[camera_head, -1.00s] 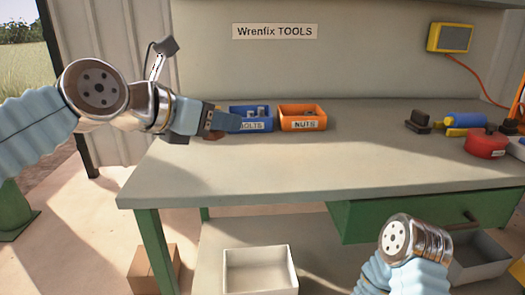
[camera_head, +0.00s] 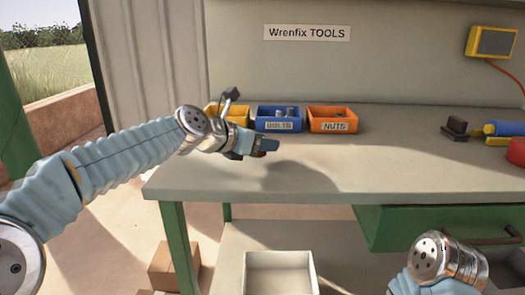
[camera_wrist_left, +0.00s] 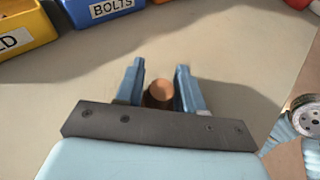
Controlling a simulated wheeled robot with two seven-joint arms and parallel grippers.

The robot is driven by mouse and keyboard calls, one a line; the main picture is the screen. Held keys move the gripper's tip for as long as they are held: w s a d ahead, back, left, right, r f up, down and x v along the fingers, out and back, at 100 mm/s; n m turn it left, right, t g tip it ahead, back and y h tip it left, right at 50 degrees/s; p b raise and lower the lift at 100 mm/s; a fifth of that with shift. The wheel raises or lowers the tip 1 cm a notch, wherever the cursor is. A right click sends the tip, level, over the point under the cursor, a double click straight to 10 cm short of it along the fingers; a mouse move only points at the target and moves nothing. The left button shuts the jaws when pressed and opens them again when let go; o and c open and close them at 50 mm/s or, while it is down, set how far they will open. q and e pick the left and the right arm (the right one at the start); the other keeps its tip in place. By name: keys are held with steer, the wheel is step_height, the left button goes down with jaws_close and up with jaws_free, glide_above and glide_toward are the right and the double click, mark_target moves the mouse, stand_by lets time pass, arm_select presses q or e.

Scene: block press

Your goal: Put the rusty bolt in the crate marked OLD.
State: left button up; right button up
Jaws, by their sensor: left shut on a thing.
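My left gripper (camera_head: 267,146) is above the workbench, in front of the blue BOLTS crate. In the left wrist view its two blue fingers (camera_wrist_left: 160,72) are shut on the rusty bolt (camera_wrist_left: 160,93), whose round brown head shows between them. The yellow crate (camera_head: 213,113) stands at the back left of the bench, partly hidden behind my left wrist in the head view. In the left wrist view the yellow crate (camera_wrist_left: 25,20) is cut off at the upper left, and its label shows only the end, "LD". My right gripper is out of view.
The blue BOLTS crate (camera_head: 279,118) and the orange NUTS crate (camera_head: 333,119) stand in a row right of the yellow one. A dark tool (camera_head: 456,128) lies further right. The bench top (camera_head: 390,165) in front is clear. A white bin (camera_head: 281,270) stands below.

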arm_select(q)
steer(key=shift+f, duration=0.6)
steer(key=shift+f, duration=0.15)
steer(key=o, duration=1.1)
